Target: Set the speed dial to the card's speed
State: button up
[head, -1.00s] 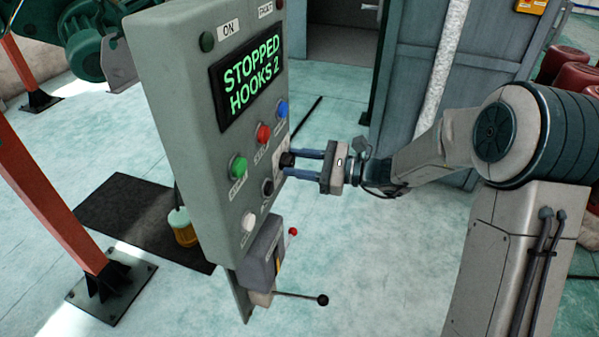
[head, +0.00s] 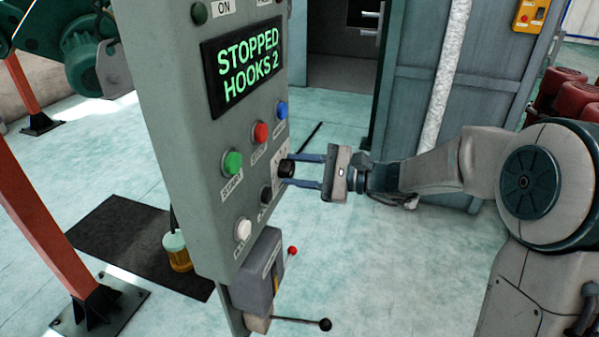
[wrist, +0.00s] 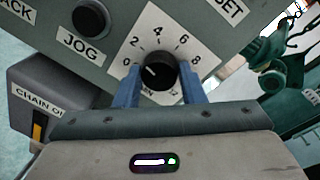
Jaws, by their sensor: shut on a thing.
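The black speed dial (head: 287,169) is on the lower right of the grey control panel (head: 180,130). In the wrist view the dial knob (wrist: 159,72) sits on a white plate (wrist: 150,22) marked 0, 2, 4, 6, 8 and more, partly hidden. The knob's white pointer line points up-left, around 0 to 2; the exact value is hard to tell. My gripper (head: 289,170) has one blue finger on each side of the knob, shut on it; it also shows in the wrist view (wrist: 159,84). No speed card is readable in these frames.
Green (head: 232,162), red (head: 261,132), blue (head: 282,110) and white (head: 242,230) buttons and the black JOG button (head: 266,194) are close by. A box with a lever (head: 258,272) hangs below. Open floor lies right of the panel.

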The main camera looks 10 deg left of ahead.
jog(key=o, duration=1)
jog(key=shift+d, duration=0.1)
jog(key=d, duration=0.4)
jog(key=d+b, duration=0.1)
jog(key=d, duration=0.8)
jog(key=shift+d+r, duration=0.35)
jog(key=shift+r, duration=0.05)
